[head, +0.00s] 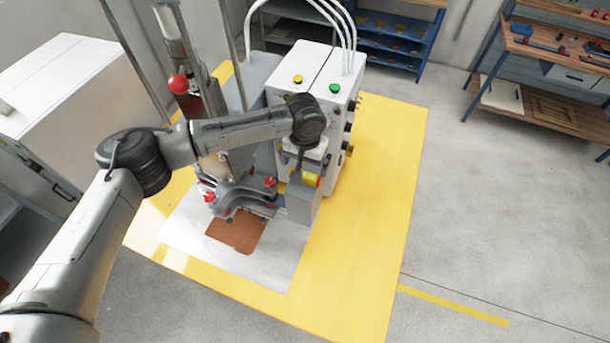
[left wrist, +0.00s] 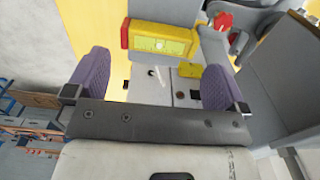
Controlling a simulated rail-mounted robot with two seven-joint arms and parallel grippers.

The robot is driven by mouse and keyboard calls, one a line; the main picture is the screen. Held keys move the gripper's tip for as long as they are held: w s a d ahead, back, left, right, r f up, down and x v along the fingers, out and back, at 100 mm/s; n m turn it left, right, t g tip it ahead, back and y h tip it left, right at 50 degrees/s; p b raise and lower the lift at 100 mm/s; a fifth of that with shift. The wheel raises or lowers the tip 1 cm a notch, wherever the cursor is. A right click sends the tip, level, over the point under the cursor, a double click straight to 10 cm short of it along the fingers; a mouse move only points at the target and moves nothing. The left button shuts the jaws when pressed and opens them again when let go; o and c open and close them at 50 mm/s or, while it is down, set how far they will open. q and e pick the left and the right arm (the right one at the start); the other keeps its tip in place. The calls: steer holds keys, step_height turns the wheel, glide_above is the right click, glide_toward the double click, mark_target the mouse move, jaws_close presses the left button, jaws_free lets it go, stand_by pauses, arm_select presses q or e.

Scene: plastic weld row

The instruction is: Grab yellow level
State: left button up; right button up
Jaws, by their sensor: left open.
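The yellow level (left wrist: 160,38) shows in the left wrist view as a yellow bar with a pale greenish window and a red end. It lies just beyond my left gripper (left wrist: 157,77), whose purple fingers are spread apart with nothing between them. In the head view, the level (head: 311,180) is a small yellow patch beside the grey machine, partly hidden by my left gripper (head: 308,165) above it. What the level rests on is hard to tell. My right gripper is in neither view.
The white control box (head: 312,100) with yellow and green buttons stands close behind the gripper. Red knobs (head: 178,84) and grey machine parts are to its left. The yellow platform (head: 375,200) is clear on the right. Blue shelves and a workbench (head: 560,60) stand farther back.

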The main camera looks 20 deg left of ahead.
mark_target(305, 175)
arm_select(q)
steer(key=shift+s+f+p, duration=0.1)
steer(key=shift+f+p, duration=0.55)
steer(key=shift+f, duration=2.05)
steer(key=shift+c, duration=0.4)
steer(key=c, duration=0.6)
steer(key=shift+o, duration=0.2)
steer(key=shift+r, duration=0.1)
